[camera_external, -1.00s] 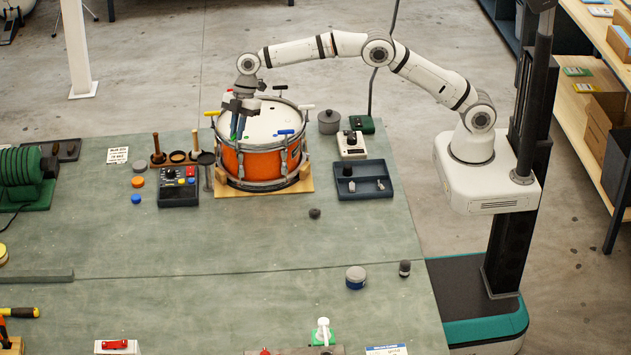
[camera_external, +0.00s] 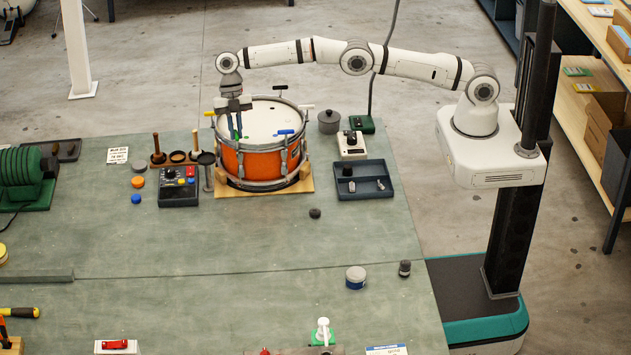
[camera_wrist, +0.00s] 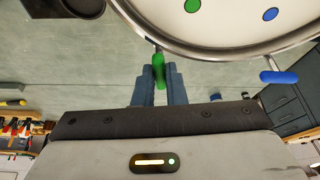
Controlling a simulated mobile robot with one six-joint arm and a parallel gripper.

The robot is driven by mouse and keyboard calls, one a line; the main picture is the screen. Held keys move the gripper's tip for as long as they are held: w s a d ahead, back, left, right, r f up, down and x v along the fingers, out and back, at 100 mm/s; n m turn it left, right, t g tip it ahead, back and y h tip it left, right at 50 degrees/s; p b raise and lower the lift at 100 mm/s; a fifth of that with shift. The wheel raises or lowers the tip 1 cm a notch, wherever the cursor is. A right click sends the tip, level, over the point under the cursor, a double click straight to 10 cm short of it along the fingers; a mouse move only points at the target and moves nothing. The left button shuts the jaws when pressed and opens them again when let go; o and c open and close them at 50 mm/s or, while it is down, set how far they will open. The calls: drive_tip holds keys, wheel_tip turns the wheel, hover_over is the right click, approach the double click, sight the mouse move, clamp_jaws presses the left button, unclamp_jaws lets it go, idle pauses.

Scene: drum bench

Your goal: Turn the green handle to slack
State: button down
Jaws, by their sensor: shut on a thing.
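The orange drum (camera_external: 250,162) stands on a wooden board, with T-shaped handles around its rim. In the wrist view the green handle (camera_wrist: 159,72) sits at the drum's rim (camera_wrist: 215,52), between my gripper's two blue-grey fingers. My gripper (camera_wrist: 159,85) is shut on the green handle. In the external view my gripper (camera_external: 237,132) reaches down at the drum's left front rim, and only a little green shows there. A green dot (camera_wrist: 192,6) marks the drumhead near this handle. A blue handle (camera_wrist: 279,76) is to the right, beside a blue dot (camera_wrist: 270,14).
A dark control box (camera_external: 179,187) is close left of the drum. A dark tray (camera_external: 363,182) lies to the right. The bench in front is mostly clear.

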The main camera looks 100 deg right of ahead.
drive_tip(key=shift+n+p, duration=0.35)
drive_tip(key=shift+n, duration=0.05)
idle(0.4)
drive_tip(key=c, duration=1.5)
unclamp_jaws()
drive_tip(key=shift+b, duration=0.35)
